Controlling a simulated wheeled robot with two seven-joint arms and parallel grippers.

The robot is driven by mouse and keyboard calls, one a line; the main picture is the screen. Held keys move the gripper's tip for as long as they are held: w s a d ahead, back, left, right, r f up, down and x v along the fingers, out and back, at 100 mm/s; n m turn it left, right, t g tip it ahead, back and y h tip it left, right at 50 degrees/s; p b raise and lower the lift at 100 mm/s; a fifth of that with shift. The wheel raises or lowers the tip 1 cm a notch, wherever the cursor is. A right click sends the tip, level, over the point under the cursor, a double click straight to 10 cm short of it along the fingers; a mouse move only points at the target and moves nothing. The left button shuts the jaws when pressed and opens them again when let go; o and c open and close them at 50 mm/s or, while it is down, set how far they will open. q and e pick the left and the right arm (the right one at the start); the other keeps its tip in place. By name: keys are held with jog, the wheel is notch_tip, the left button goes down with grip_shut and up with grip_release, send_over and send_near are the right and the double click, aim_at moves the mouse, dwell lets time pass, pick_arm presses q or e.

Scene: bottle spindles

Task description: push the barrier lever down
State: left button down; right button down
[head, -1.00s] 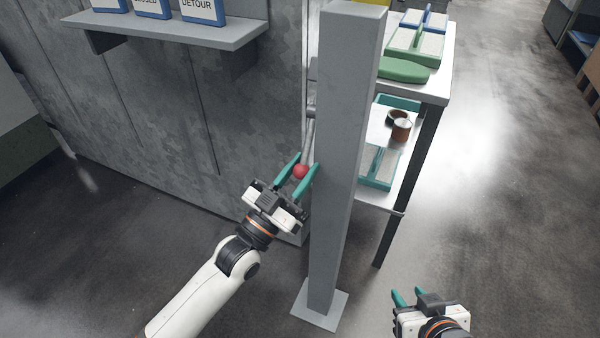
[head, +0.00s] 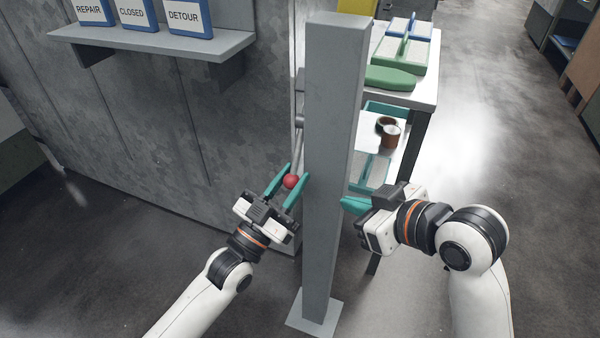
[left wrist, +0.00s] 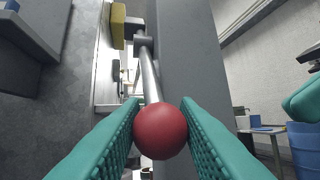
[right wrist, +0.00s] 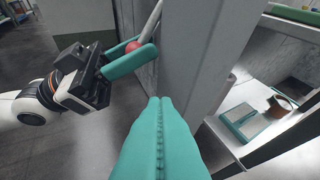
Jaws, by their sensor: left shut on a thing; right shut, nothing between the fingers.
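The barrier lever is a grey rod (head: 301,138) with a red ball knob (head: 291,181) at its lower end, beside a grey post (head: 333,170). The rod slants down from a pivot on the post's left side. My left gripper (head: 290,184) is shut on the red knob, which also shows between its teal fingers in the left wrist view (left wrist: 160,131). My right gripper (head: 352,204) is shut and empty, at the right side of the post. In the right wrist view its fingers (right wrist: 160,105) are together, pointing towards the post, with the red knob (right wrist: 133,47) beyond them.
A shelf (head: 150,38) with blue signs is on the grey wall at the left. A rack (head: 432,95) with green and blue items and a brown cup (head: 391,137) stands behind the post at the right. The floor in front is clear.

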aim_at(301, 131)
pick_arm(q)
jog(key=shift+r, duration=0.1)
pick_arm(e)
notch_tip(301, 131, up, 12)
jog(key=s+a+n+g, duration=0.2)
jog(key=a+n+g, duration=0.1)
jog(key=n, duration=0.4)
jog(key=d+f+x, duration=0.1)
jog(key=d+x, duration=0.1)
jog(key=x, duration=1)
jog(key=shift+w+a+f, duration=0.3)
jog(key=shift+f, duration=0.3)
